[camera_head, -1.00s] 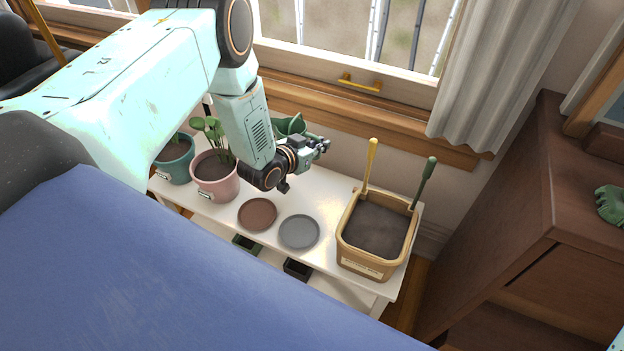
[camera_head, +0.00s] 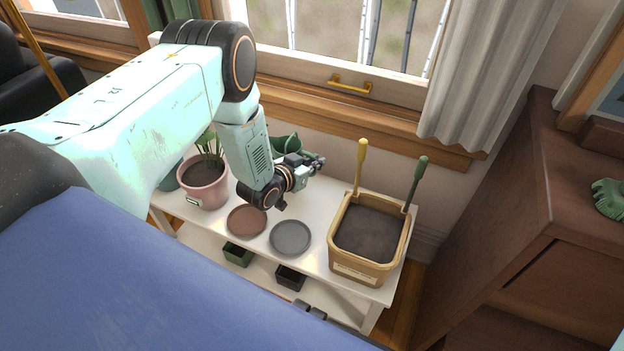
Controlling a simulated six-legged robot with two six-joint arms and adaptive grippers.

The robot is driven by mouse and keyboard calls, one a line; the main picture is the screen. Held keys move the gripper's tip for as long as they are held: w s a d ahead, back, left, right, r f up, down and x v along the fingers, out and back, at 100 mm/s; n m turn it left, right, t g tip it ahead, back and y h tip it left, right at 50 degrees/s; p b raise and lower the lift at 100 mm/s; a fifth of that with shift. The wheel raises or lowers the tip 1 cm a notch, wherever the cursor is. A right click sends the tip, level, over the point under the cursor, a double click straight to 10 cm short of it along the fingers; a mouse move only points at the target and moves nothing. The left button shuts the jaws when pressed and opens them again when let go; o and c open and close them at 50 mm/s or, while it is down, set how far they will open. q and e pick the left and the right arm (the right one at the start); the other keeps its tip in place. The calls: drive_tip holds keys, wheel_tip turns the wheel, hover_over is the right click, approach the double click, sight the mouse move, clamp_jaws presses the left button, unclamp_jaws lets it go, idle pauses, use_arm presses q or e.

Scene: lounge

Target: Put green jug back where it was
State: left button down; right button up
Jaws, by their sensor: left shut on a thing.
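The green jug (camera_head: 287,143) shows behind my left gripper, near the wall under the window at the back of the white plant bench. My left gripper (camera_head: 318,162) is shut on the jug. The wrist and fingers hide much of it, so I cannot tell whether its base touches the bench top. My right gripper is not in view.
The white bench (camera_head: 322,212) holds a pink pot (camera_head: 204,192) with a plant, a brown saucer (camera_head: 246,221), a grey saucer (camera_head: 290,238) and a tan soil bin (camera_head: 365,270) with two upright tool handles. Small dark pots (camera_head: 290,278) stand on the lower shelf. A brown cabinet (camera_head: 520,220) is at right.

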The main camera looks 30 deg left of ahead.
sight(314, 175)
use_arm(q)
wheel_tip(314, 175, down, 4)
drive_tip(key=shift+d+f+b, duration=0.1)
drive_tip(key=shift+b, duration=0.85)
drive_tip(key=shift+w+f, duration=0.1)
drive_tip(key=shift+f, duration=0.2)
drive_tip(key=shift+r, duration=0.1)
drive_tip(key=c, duration=1.9)
unclamp_jaws()
drive_tip(key=shift+f, duration=0.2)
drive_tip(key=o, duration=0.5)
